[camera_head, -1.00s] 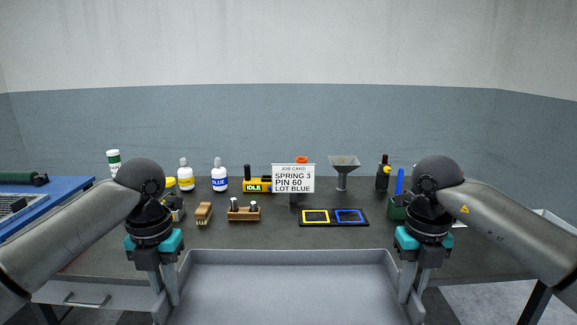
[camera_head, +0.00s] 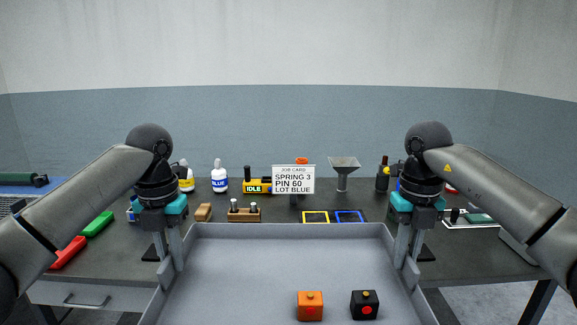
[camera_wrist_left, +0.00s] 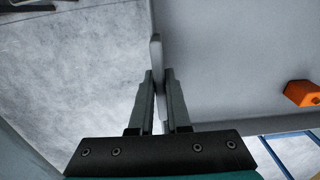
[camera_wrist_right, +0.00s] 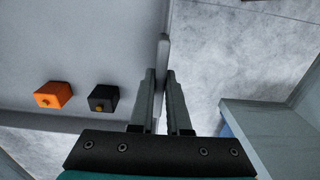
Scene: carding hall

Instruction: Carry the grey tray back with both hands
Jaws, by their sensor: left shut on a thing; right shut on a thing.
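The grey tray (camera_head: 285,231) is in the lower middle of the head view, held level in front of the bench. My left gripper (camera_head: 172,268) is shut on its left wall, and the left wrist view shows the fingers (camera_wrist_left: 160,80) either side of the wall. My right gripper (camera_head: 405,265) is shut on its right wall, also seen in the right wrist view (camera_wrist_right: 161,80). An orange block (camera_head: 310,306) and a black block (camera_head: 364,305) with a red dot lie in the tray.
The dark bench (camera_head: 275,215) stands behind the tray. On it are a job card (camera_head: 293,179), yellow and blue framed squares (camera_head: 332,216), a funnel (camera_head: 343,168) and bottles (camera_head: 219,178). Green (camera_head: 98,223) and red (camera_head: 68,252) bins lie left. Floor shows below the tray.

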